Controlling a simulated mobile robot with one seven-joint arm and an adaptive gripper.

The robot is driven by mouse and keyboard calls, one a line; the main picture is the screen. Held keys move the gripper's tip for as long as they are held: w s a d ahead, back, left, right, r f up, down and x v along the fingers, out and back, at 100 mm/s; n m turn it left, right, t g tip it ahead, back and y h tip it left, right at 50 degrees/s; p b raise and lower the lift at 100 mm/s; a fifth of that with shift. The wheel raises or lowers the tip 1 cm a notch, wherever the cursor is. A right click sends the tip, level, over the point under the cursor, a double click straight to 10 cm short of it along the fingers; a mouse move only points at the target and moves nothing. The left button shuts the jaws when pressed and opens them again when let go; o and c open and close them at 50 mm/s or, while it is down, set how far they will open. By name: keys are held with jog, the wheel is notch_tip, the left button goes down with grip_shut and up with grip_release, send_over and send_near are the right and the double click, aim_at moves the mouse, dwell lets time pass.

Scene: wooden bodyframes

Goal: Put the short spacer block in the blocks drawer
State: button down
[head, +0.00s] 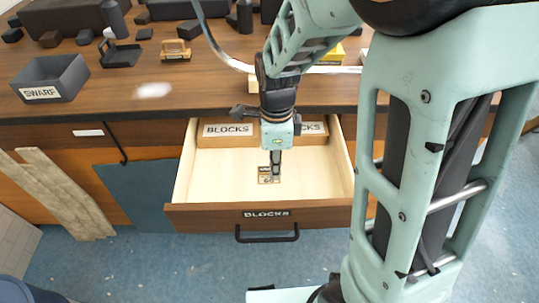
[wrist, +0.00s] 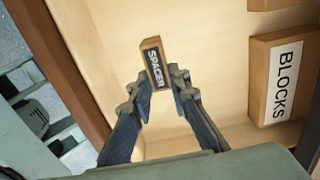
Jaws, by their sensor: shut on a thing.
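The blocks drawer (head: 195,217) is pulled open below the workbench, its front labelled BLOCKS and its pale floor largely bare. My gripper (head: 274,172) reaches down inside it, near the middle. In the wrist view my gripper (wrist: 162,85) is shut on the short spacer block (wrist: 152,50), a small brown block with a dark SPACER label. The block also shows in the head view (head: 264,174), low over the drawer floor, partly hidden by the fingers. I cannot tell whether it touches the floor.
Brown BLOCKS-labelled pieces (head: 228,142) stand along the drawer's back; one also shows in the wrist view (wrist: 266,95). The workbench (head: 200,92) above holds a grey SWARF bin (head: 72,75) and several dark parts. The drawer floor has free room at both sides.

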jog(key=shift+a+f+b, duration=0.2)
jog(key=shift+a+f, duration=0.05)
jog(key=shift+f, duration=0.8)
jog(key=shift+a+f+b, duration=0.2)
jog(key=shift+f, duration=0.8)
jog(key=shift+f, duration=0.25)
jog(key=c, duration=1.8)
grip_release()
jog(key=shift+r, duration=0.1)
notch_tip(320, 180, up, 12)
jog(key=shift+s+r+p, duration=0.1)
jog(key=shift+r+p, duration=0.05)
jog(key=shift+p, duration=0.95)
